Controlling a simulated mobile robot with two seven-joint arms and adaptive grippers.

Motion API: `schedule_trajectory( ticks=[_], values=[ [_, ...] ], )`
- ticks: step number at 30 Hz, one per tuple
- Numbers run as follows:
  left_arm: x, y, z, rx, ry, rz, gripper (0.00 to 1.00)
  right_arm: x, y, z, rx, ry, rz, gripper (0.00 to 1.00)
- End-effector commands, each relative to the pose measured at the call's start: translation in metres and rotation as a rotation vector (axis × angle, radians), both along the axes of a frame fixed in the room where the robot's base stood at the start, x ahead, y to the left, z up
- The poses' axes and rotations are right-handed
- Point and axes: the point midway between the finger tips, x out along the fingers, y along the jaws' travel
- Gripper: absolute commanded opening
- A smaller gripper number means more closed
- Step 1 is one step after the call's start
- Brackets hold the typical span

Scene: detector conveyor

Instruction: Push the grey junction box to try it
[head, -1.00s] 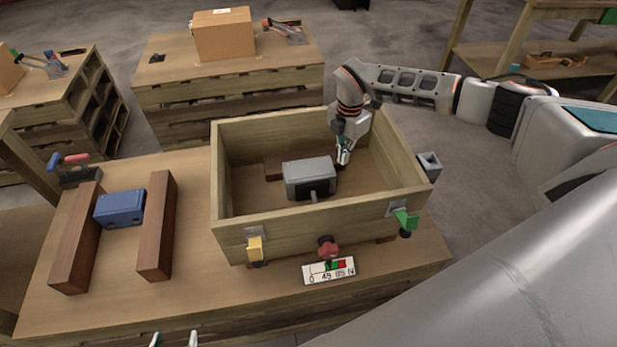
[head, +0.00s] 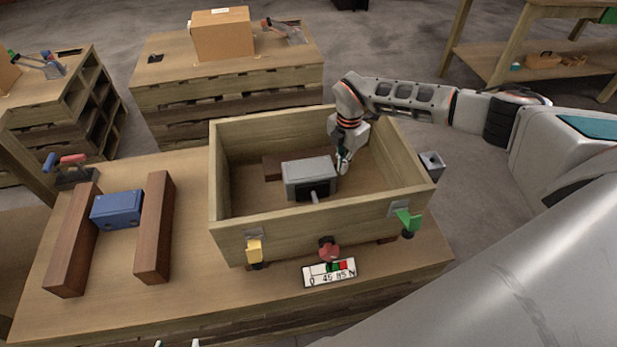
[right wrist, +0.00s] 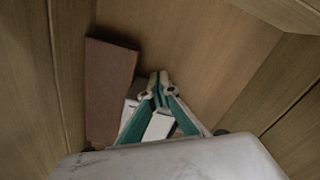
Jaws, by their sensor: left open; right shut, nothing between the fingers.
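The grey junction box (head: 309,173) sits inside the open wooden crate (head: 310,225), with a dark front and a small light stub facing the near wall. My right gripper (head: 342,168) reaches down into the crate at the box's right side. It is shut with nothing in it; I cannot tell whether it touches the box. In the right wrist view the closed fingertips (right wrist: 158,78) are seen, and a pale part of the box (right wrist: 128,112) shows partly hidden behind them. Only the tips of my left gripper (head: 177,344) show at the bottom edge, apart and empty.
A brown block (head: 272,167) lies behind the box in the crate. A blue box (head: 117,209) sits between two brown rails on the left. A gauge label (head: 329,272), red knob (head: 328,250), yellow tag (head: 254,251) and green tag (head: 408,222) are at the crate's front.

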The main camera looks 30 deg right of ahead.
Motion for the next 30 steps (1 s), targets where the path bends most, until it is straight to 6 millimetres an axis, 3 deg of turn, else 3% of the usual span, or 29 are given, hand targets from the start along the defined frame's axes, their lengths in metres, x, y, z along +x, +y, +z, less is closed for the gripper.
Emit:
schedule_trajectory(
  ticks=[30],
  values=[
    [0.0013,0.0001,0.0026,0.000,-0.003,0.000,0.50,0.0020,0.0070,0.0007,0.000,-0.001,0.001,0.00]
  ],
)
